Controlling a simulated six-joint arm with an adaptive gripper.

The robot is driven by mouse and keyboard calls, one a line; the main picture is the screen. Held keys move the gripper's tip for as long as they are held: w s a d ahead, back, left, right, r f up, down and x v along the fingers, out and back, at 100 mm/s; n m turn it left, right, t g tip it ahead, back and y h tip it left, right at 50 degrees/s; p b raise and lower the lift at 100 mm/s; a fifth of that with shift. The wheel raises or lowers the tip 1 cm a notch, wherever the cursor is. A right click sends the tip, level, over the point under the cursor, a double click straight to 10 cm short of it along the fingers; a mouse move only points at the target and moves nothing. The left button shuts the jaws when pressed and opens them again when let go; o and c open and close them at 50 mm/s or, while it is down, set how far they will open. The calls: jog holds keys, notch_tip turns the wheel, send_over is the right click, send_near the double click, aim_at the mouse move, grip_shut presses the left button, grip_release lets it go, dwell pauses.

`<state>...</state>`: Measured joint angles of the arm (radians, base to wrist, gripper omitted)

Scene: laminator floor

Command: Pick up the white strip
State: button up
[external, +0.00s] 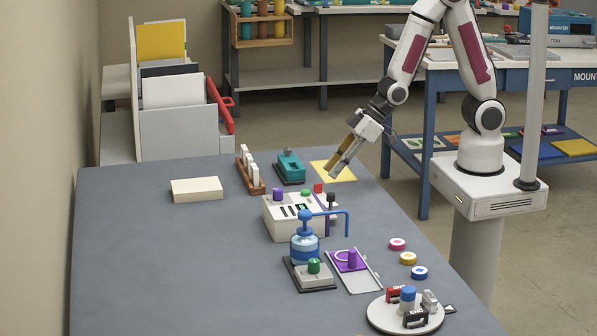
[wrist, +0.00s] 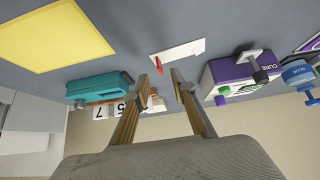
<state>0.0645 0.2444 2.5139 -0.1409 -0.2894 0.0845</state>
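A flat white strip (wrist: 184,51) lies on the grey table in the wrist view, just beyond my fingertips. A small red upright piece (wrist: 159,64) stands at its near left edge; in the external view a red piece (external: 318,188) shows behind the white control box, and I cannot make out the strip there. My gripper (wrist: 161,80) is open, its two fingers apart with nothing between them. In the external view my gripper (external: 336,170) is tilted down above the table, near the yellow sheet and the red piece.
A yellow sheet (wrist: 57,33), a teal device (wrist: 98,86) and a purple-and-white control box (wrist: 232,73) surround the strip. A wooden rack (external: 249,177) holds upright white cards. A blue pump bottle (external: 304,245) stands nearer the camera. The table's left side is mostly clear.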

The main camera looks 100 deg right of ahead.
aim_at(324, 193)
jog(key=shift+f, duration=0.1)
jog(key=shift+x, duration=2.55)
grip_shut()
